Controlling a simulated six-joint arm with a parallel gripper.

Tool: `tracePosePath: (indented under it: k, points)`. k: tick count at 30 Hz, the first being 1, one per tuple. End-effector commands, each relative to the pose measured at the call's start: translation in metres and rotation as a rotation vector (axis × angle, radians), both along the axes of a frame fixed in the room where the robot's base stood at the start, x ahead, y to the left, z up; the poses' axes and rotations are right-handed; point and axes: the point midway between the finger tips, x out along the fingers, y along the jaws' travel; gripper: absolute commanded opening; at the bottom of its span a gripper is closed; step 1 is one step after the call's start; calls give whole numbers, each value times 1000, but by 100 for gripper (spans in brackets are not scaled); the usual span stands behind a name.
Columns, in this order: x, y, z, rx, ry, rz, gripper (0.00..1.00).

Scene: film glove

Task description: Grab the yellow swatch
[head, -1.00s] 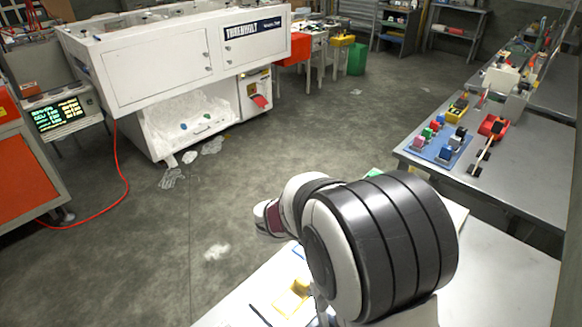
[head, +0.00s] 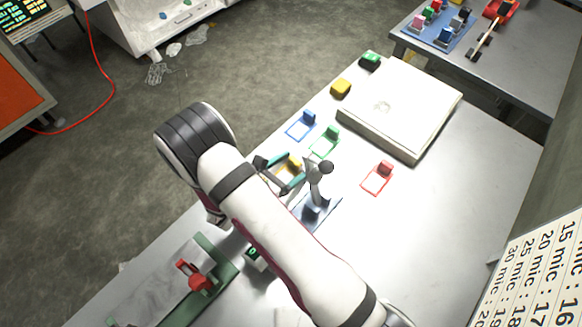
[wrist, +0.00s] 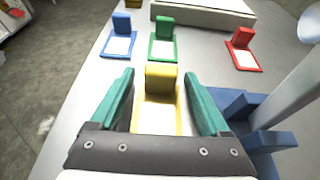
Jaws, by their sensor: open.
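The yellow swatch (wrist: 162,80) has an upright yellow block at the far end of a flat yellow frame with a white middle. In the wrist view it lies between the two teal fingers of my gripper (wrist: 160,95), which is open, with a gap on both sides of the block. In the head view the yellow swatch (head: 292,164) is partly hidden by my gripper (head: 280,172). A blue swatch (wrist: 121,28), a green swatch (wrist: 164,35) and a red swatch (wrist: 241,46) lie farther off on the table, apart from my gripper.
A blue-based stand (wrist: 262,135) with a grey post is close on the right of my gripper. A white flat box (head: 400,105) sits at the back of the table (head: 440,210). A green fixture with a red part (head: 200,275) lies near the front left.

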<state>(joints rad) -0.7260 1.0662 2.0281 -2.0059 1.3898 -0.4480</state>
Motion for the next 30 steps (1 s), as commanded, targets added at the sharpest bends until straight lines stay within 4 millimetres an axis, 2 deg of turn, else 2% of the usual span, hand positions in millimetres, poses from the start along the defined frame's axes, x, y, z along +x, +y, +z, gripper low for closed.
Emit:
tracePosePath:
  k: [1,2,14,15,23,26,30]
  points:
    - [0,0,0,0,0,0,80]
    - [0,0,0,1,-1,0,75]
    - [0,0,0,1,-1,-2,3]
    - [0,0,0,1,-1,-2,0]
    - [0,0,2,1,-1,-1,0]
    - [0,1,13,4,-4,-2,0]
    - [1,1,47,5,-6,-1,0]
